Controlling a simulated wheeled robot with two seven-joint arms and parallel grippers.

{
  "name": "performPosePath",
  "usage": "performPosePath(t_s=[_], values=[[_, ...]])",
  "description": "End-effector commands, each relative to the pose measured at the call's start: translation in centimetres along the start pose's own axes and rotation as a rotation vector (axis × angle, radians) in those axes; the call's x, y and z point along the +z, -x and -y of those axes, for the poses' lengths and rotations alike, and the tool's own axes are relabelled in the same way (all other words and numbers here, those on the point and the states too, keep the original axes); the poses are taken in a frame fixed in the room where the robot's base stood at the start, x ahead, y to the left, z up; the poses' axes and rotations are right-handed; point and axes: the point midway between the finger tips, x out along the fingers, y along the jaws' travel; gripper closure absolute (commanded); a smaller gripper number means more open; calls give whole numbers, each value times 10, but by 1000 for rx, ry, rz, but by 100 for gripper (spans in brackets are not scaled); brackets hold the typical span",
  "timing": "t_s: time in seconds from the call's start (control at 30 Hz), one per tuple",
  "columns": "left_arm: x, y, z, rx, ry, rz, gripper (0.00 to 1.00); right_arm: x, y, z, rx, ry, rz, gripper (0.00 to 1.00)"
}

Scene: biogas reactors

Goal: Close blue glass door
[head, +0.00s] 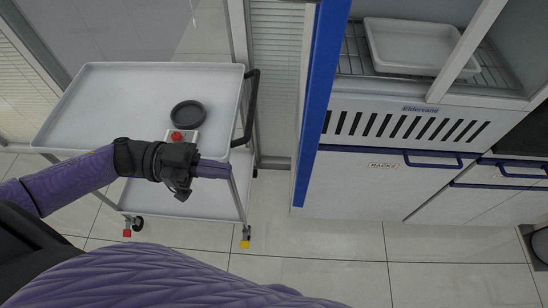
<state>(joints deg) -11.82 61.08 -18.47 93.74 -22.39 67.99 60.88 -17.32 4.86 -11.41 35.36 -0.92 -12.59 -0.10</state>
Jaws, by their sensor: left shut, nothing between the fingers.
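The blue glass door shows as a long blue edge (321,95), seen nearly edge-on. It stands at the left side of the Eldervane cabinet (410,122), and the cabinet's upper compartment is open to view beside it. Its glass is hard to make out from this angle. My left gripper (213,169) is shut and empty, over the front right corner of the trolley. It is left of the blue edge and apart from it. My right gripper is not in view.
A trolley (100,100) with a black round dish (188,114) and a red-topped device (176,136) stands left, under my gripper. A white tray (415,45) sits on a wire rack inside the cabinet. Blue-handled drawers (370,185) are below. The tiled floor in front is clear.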

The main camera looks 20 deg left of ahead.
Motion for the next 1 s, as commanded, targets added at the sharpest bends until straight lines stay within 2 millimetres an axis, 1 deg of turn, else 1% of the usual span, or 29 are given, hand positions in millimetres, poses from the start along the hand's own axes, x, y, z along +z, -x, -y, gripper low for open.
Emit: performPosePath(t_s=[0.03, 0.1, 0.3, 0.4, 0.5, 0.67, 1.0], values=[[-1, -11, 0, 0, -2, -5, 100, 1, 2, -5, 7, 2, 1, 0], [-2, -27, 0, -1, -3, -5, 100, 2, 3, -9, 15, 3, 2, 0], [-2, -70, 1, -3, -5, -5, 100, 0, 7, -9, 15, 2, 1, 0], [-2, -87, 2, -4, -4, -5, 100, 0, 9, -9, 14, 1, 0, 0], [-1, -98, 1, -5, -2, -2, 100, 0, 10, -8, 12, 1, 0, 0], [0, -106, 2, -5, -3, -1, 100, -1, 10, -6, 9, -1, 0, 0], [0, -107, 2, -7, -2, 0, 100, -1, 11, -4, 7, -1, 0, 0]])
